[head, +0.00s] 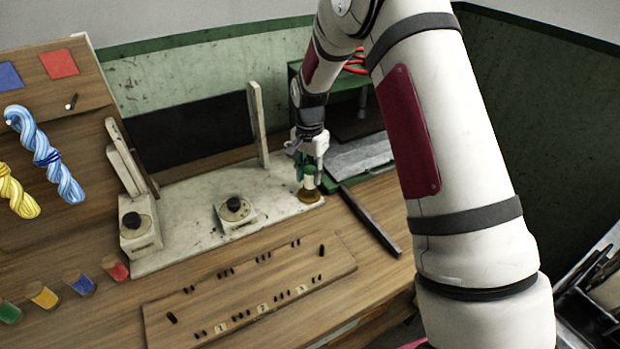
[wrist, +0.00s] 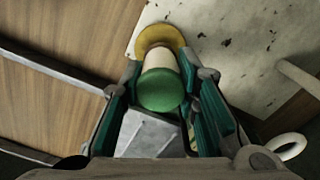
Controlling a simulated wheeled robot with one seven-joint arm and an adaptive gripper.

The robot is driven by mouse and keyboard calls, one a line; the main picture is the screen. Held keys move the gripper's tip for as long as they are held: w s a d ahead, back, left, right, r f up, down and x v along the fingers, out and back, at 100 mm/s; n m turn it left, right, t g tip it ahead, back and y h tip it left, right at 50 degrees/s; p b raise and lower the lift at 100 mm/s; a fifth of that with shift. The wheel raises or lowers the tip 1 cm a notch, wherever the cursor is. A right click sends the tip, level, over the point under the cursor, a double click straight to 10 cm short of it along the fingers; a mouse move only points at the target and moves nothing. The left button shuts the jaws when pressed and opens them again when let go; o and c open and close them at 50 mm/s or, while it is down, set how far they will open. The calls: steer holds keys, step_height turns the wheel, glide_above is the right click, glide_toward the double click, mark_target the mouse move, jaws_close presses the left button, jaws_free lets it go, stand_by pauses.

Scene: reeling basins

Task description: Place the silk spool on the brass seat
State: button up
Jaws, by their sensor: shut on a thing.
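The silk spool (head: 309,183), cream with a green end, is upright between the fingers of my gripper (head: 306,166). In the wrist view, the spool's green end (wrist: 161,91) faces the camera and the teal finger pads of my gripper (wrist: 160,104) flank it. The brass seat (head: 310,196) is a round gold disc at the right front corner of the pale board. In the wrist view, the brass seat (wrist: 158,36) shows just past the spool's far end. I cannot tell whether the spool touches it.
The pale stained board (head: 185,232) carries two black-knobbed blocks, one of them (head: 236,212) left of the seat. A dark bar (head: 370,221) lies to the right. A green shelf unit (head: 345,95) stands close behind my gripper. A slotted wooden board (head: 250,291) lies in front.

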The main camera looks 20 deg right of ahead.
steer(key=shift+f, duration=0.95)
steer(key=shift+f, duration=0.15)
steer(key=o, duration=1.2)
steer(key=shift+c, duration=0.2)
